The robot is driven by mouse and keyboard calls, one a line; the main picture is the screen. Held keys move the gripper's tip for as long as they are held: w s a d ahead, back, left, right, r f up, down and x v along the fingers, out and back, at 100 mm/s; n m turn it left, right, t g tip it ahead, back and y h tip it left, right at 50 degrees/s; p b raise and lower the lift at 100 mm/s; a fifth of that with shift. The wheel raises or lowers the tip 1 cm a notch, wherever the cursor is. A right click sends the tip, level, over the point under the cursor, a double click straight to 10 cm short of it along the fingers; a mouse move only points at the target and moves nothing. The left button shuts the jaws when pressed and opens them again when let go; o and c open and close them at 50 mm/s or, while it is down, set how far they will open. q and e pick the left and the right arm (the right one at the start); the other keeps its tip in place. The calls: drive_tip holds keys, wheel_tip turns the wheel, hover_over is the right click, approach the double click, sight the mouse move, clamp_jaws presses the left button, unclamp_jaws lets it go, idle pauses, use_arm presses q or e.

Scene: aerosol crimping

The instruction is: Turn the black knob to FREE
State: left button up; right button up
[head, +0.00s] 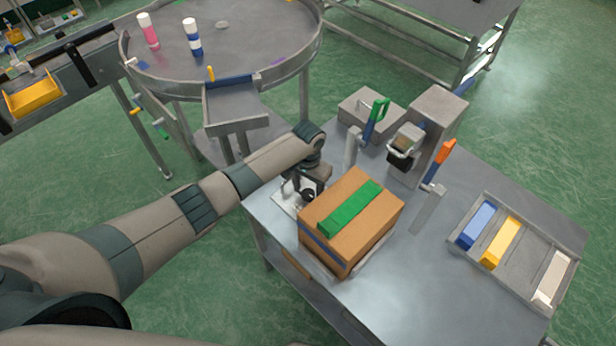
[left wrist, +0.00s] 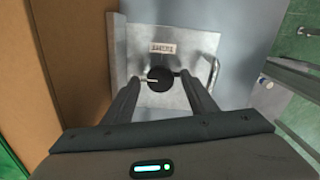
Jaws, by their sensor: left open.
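The black knob (left wrist: 160,79) sits on a light metal plate in the left wrist view, with a pale pointer line pointing left. A small label plate (left wrist: 164,48) is above it; its lettering is too small to read surely. My left gripper (left wrist: 157,76) is open, its two fingers on either side of the knob, close to it; I cannot tell if they touch. In the head view the knob (head: 308,195) shows partly beneath my left gripper (head: 304,186), beside the cardboard box. My right gripper is not in view.
A cardboard box (head: 340,237) with a green strip stands right beside the knob panel. Behind it are a grey machine (head: 437,112) and levers with green (head: 380,108) and orange (head: 446,151) handles. A tray (head: 560,240) of coloured blocks lies right. A round table (head: 140,70) stands behind.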

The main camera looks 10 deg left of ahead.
sight(308, 194)
use_arm(q)
wheel_tip(308, 194, up, 17)
drive_tip(key=b, duration=0.4)
drive_tip(key=shift+r, duration=0.15)
idle(0.5)
